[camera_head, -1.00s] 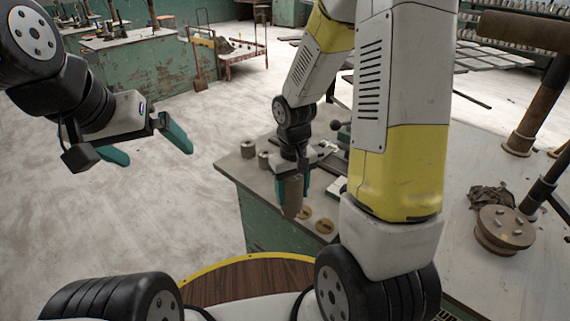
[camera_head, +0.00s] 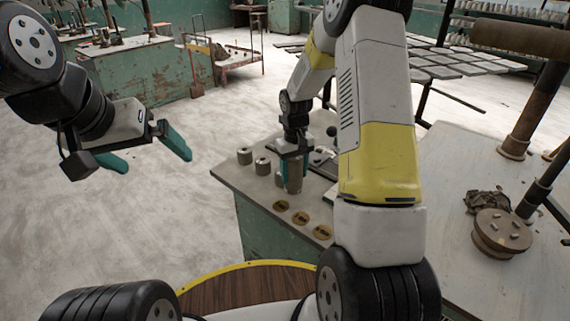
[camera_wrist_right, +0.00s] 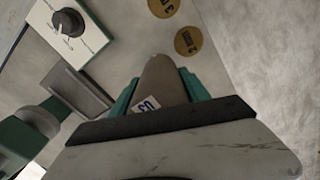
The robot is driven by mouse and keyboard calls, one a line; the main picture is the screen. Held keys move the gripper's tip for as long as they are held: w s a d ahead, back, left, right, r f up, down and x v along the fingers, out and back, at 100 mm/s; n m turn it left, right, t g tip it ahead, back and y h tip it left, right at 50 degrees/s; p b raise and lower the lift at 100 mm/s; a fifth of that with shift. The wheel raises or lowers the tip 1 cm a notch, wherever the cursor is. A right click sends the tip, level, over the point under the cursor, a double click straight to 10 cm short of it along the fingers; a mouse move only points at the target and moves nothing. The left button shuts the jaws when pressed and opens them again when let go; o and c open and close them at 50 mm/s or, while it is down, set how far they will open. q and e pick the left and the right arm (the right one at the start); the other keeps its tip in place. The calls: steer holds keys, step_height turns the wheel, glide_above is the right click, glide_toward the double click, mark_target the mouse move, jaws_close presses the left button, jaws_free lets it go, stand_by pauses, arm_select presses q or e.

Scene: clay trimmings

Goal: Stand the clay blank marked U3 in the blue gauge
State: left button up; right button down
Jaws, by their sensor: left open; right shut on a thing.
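The clay blank (camera_head: 295,177) is a brown-grey upright cylinder. In the right wrist view the blank (camera_wrist_right: 157,78) carries a white label that appears to read U3. My right gripper (camera_head: 293,169) is shut on it, its green fingers on either side, over the bench. I cannot tell whether its lower end touches the bench top. My left gripper (camera_head: 150,160) is open and empty, over the floor, well left of the bench. I cannot make out a blue gauge in either view.
Two grey cylinders (camera_head: 262,166) stand on the bench (camera_head: 232,178) left of the blank. Several round brown discs (camera_head: 301,218) lie along its near side. A white box with a black knob (camera_wrist_right: 66,27) and a grey plate (camera_wrist_right: 78,88) show in the right wrist view.

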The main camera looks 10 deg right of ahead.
steer(key=shift+f, duration=0.9)
steer(key=shift+f, duration=0.15)
steer(key=c, duration=0.5)
jaws_free()
